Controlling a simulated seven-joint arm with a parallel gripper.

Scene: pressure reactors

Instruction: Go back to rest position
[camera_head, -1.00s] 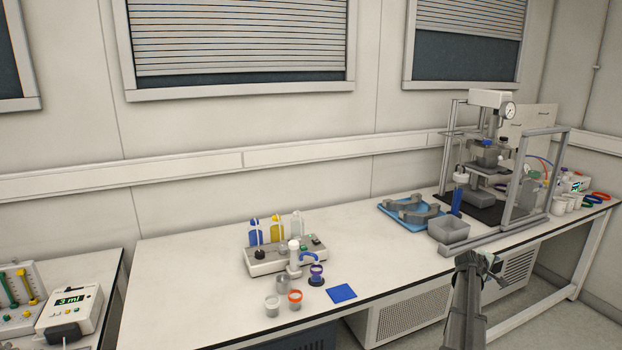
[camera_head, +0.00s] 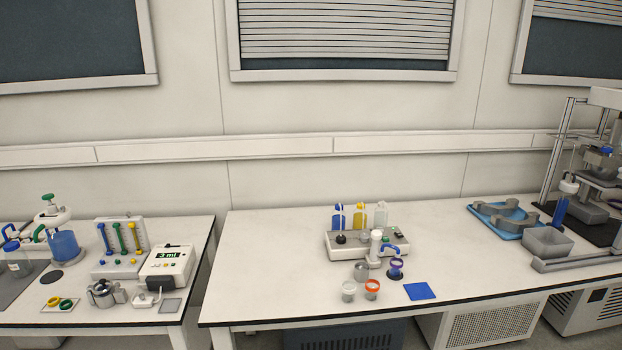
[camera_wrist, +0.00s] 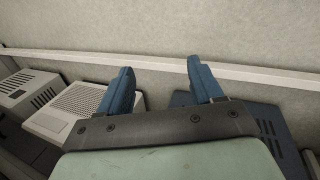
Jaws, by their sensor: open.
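My gripper (camera_wrist: 160,82) shows in the wrist view with its two blue fingers spread apart and nothing between them. Behind the fingers are a pale wall, a light rail and the tops of vented units low down. My gripper and arm do not show in the head view. The head view shows the long white bench (camera_head: 290,270) with its dosing station (camera_head: 345,246), and a second bench (camera_head: 110,325) on the left.
A vented white unit (camera_wrist: 80,110) and a dark blue unit (camera_wrist: 262,118) lie below the fingers in the wrist view. On the long bench are small cups (camera_head: 348,291), a blue pad (camera_head: 419,291), a grey bin (camera_head: 547,243) and a reactor stand (camera_head: 568,135). The bench's front left is clear.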

